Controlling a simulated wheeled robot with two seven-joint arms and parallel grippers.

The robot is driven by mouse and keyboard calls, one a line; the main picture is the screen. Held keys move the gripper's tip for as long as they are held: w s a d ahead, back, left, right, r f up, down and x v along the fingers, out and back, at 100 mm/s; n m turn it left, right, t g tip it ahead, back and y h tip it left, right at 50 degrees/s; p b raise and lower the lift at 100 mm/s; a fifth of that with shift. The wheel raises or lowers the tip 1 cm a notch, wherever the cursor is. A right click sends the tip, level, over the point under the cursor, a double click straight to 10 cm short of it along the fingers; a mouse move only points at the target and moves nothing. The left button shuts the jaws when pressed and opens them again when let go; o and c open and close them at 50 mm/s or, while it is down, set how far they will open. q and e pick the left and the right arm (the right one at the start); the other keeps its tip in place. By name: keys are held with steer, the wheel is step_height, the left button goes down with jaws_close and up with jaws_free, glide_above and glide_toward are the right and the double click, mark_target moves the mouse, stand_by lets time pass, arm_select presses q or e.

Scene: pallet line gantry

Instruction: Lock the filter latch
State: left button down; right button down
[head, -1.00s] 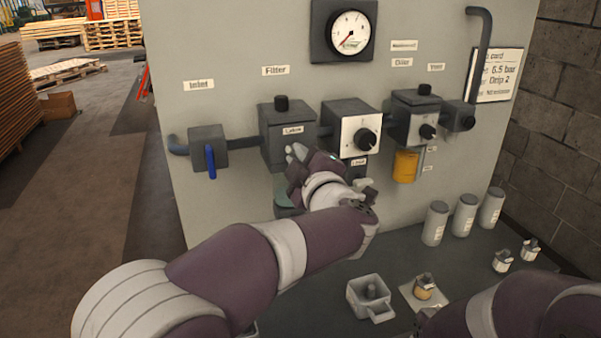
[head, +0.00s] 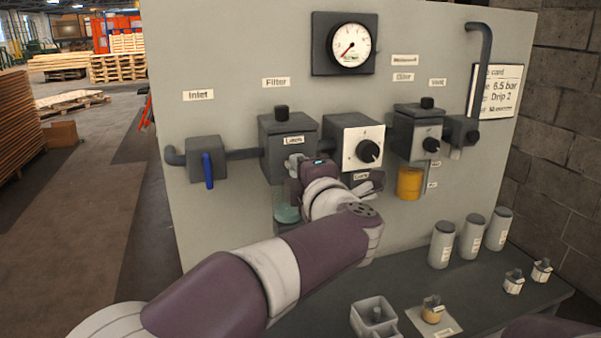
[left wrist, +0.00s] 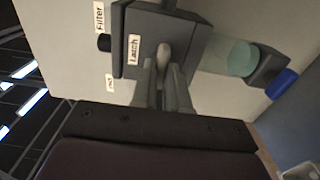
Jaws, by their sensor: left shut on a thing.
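The grey filter housing (head: 272,145) is mounted on the panel under the "Filter" label, with a "Latch" label on its front and a pale green bowl (head: 286,213) below. My left gripper (head: 294,168) is at the lower front of the housing and hides the latch in the head view. In the left wrist view, the gripper (left wrist: 165,78) is shut on the pale, rounded latch lever (left wrist: 164,52), beside the "Latch" label. The wrist view also shows the housing (left wrist: 185,40) and bowl (left wrist: 228,57). My right gripper is out of frame.
The inlet valve with its blue handle (head: 209,170) is left of the filter. The regulator (head: 358,148) and the oiler with its amber bowl (head: 409,184) are close on the right. Grey canisters (head: 442,244) and small parts stand on the bench (head: 400,275) below.

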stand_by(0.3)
arm_select(q)
steer(key=c, duration=1.1)
jaws_free()
steer(key=shift+s, duration=0.1)
steer(key=b+v, duration=0.1)
steer(key=v, duration=1.1)
steer(key=shift+s+d, duration=0.1)
steer(key=shift+s, duration=0.15)
